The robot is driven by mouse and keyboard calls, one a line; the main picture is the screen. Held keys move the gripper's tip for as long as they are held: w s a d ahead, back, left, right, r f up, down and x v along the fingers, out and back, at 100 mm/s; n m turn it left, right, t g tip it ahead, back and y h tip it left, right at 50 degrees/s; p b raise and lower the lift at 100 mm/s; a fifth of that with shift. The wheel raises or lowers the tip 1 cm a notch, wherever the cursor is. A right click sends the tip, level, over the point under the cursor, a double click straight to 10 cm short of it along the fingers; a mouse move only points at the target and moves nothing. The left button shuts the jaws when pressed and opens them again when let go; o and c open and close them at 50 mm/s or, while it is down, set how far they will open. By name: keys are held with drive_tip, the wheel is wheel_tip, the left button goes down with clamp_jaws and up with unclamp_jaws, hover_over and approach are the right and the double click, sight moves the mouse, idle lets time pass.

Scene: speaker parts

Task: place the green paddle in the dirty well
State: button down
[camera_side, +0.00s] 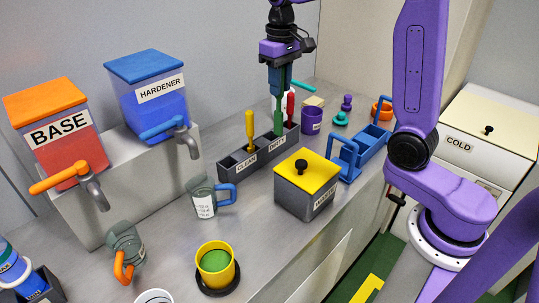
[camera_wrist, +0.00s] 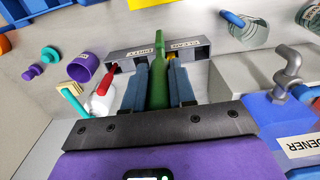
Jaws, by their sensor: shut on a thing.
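The green paddle (camera_side: 279,113) is held upright in my gripper (camera_side: 280,88), over the grey well rack (camera_side: 262,157). The rack has a CLEAN well at the left and a DIRTY well at the right in the side view. The paddle's lower end meets the DIRTY end; I cannot tell how far inside it is. A yellow-handled paddle (camera_side: 249,124) stands at the CLEAN end. In the wrist view the green paddle (camera_wrist: 159,75) lies between my gripper's fingers (camera_wrist: 158,85), with the rack (camera_wrist: 118,55) beyond, its labels upside down.
A purple cup (camera_side: 311,121) stands right of the rack. A yellow-lidded box (camera_side: 306,180) is in front, and a grey cup with blue handle (camera_side: 204,201) is at left. BASE (camera_side: 62,140) and HARDENER (camera_side: 155,100) tanks stand behind.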

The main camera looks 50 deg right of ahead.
drive_tip(key=w+d, duration=0.8)
drive_tip(key=w, duration=0.2)
wheel_tip(320, 180, down, 16)
drive_tip(key=shift+s+a+r, duration=0.15)
drive_tip(key=shift+a+r, duration=0.1)
drive_tip(key=shift+f, duration=0.15)
idle(0.3)
drive_tip(key=c, duration=0.9)
unclamp_jaws()
drive_tip(key=shift+c, duration=0.2)
wheel_tip(320, 180, up, 12)
drive_tip(key=shift+r, duration=0.25)
